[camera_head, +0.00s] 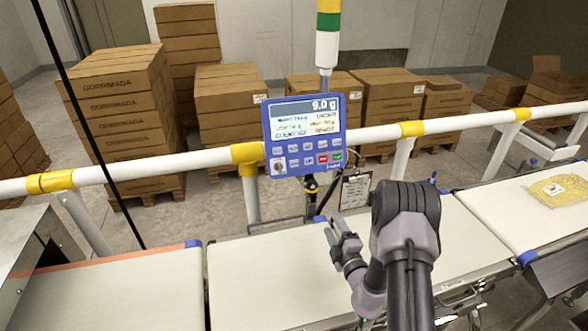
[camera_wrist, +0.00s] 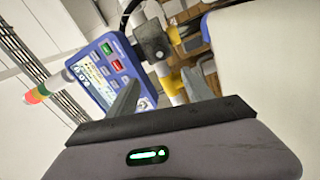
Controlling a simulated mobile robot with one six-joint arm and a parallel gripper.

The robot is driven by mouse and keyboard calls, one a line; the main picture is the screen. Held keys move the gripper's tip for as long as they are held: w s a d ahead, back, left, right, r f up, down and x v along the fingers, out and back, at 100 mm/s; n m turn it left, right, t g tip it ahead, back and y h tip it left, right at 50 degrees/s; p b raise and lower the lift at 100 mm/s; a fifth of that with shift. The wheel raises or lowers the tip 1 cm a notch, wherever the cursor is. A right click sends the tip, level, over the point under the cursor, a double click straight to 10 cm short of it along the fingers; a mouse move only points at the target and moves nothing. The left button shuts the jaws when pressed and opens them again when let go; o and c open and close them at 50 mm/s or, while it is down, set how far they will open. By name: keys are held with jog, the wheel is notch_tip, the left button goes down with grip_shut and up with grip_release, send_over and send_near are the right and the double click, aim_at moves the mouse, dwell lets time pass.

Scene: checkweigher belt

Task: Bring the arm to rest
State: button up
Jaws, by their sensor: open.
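My gripper (camera_head: 337,238) is in the lower middle of the head view, in front of my dark arm. It is raised over the white belt (camera_head: 250,285) near the belt's far side. In the wrist view my gripper's two grey fingers (camera_wrist: 160,98) stand apart with nothing between them. The blue checkweigher display (camera_head: 304,134) reads 9.0 g and is mounted at the rail beyond the gripper. It also shows tilted in the wrist view (camera_wrist: 105,72).
A white and yellow rail (camera_head: 380,134) runs behind the belts. A yellowish bag (camera_head: 556,191) lies on the right belt (camera_head: 510,205). A clipboard (camera_head: 354,189) hangs behind the gripper. Stacked cartons (camera_head: 120,120) stand on pallets beyond the rail. The left belt (camera_head: 130,295) is bare.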

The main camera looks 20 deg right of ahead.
jog(key=s+a+r+n+g+y+b, duration=0.1)
jog(key=s+a+r+n+g+y, duration=0.15)
jog(key=a+r+n+y, duration=0.5)
jog(key=s+a+r+n+g+y+b, duration=0.1)
jog(key=a+r+n+g+y+b, duration=0.3)
jog(key=a+r+n, duration=0.7)
jog(key=s+a+n+g+y+p, duration=0.1)
jog(key=s+a+n+g+y, duration=0.2)
jog(key=s+a+n, duration=0.4)
jog(key=s+a+n+g+h+b, duration=0.1)
jog(key=s+a+n+g+h, duration=0.15)
jog(key=s+n, duration=0.4)
jog(key=s+a+n+g+h+b, duration=0.1)
jog(key=s+a+n+g, duration=0.1)
jog(key=s+n+g, duration=0.35)
jog(key=s+d+f+n+t+h+b, duration=0.1)
jog(key=s+d+n+t+h+b, duration=0.1)
jog(key=s+d+n+t+h, duration=0.3)
jog(key=s+d+n+h, duration=0.4)
jog(key=s+d+n, duration=0.1)
jog(key=n, duration=0.4)
jog(key=shift+s+d+f+n, duration=0.25)
jog(key=shift+s+d+n, duration=0.1)
jog(key=shift+s, duration=0.15)
